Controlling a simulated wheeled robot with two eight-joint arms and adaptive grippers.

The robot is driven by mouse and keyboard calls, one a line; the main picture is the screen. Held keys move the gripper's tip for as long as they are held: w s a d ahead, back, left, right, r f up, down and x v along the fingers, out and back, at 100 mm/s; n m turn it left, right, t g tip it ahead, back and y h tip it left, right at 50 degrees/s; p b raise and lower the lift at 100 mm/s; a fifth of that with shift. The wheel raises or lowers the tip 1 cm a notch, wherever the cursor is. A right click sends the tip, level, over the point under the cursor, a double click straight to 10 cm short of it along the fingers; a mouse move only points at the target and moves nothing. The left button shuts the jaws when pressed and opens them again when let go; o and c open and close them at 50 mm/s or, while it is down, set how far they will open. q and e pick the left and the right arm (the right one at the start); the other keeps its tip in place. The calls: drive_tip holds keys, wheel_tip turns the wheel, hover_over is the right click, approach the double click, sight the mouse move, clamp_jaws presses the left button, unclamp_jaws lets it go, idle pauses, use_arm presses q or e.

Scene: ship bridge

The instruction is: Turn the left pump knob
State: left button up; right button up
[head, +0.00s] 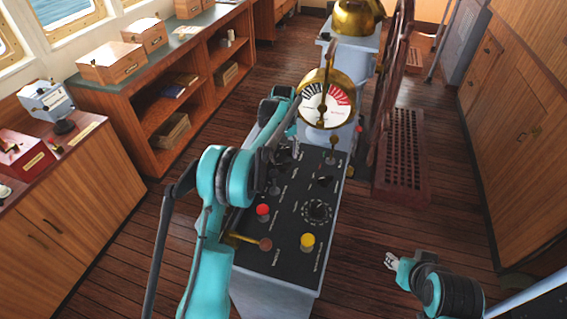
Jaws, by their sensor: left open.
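The black control panel (290,230) is on a grey console in the middle of the head view. A small dark knob (275,187) sits on its upper left part and another dark knob (323,182) on its upper right; the labels are too small to read. My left arm reaches over the panel's left side. My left gripper (283,157) is open, at the panel's upper left, close to the left dark knob. The arm partly hides this area, and I cannot tell whether the fingers touch the knob. My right gripper (392,261) is low at the right, apart from the console.
The panel also bears a red button (263,210), a yellow button (307,242), a round dial (317,211) and a brass lever (248,240). A brass gauge (326,100) stands behind it. Wooden cabinets line both sides; the plank floor (420,225) at right is clear.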

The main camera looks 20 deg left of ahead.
sight(284, 167)
use_arm(q)
drive_tip(key=shift+f, duration=1.85)
drive_tip(key=c, duration=0.9)
drive_tip(key=shift+m, duration=0.3)
drive_tip(key=m, duration=0.5)
drive_tip(key=shift+d+m+b, duration=0.1)
drive_tip(key=shift+m+b, duration=0.2)
drive_tip(key=m, duration=0.5)
drive_tip(key=shift+d+m, duration=0.1)
drive_tip(key=shift+m, duration=0.2)
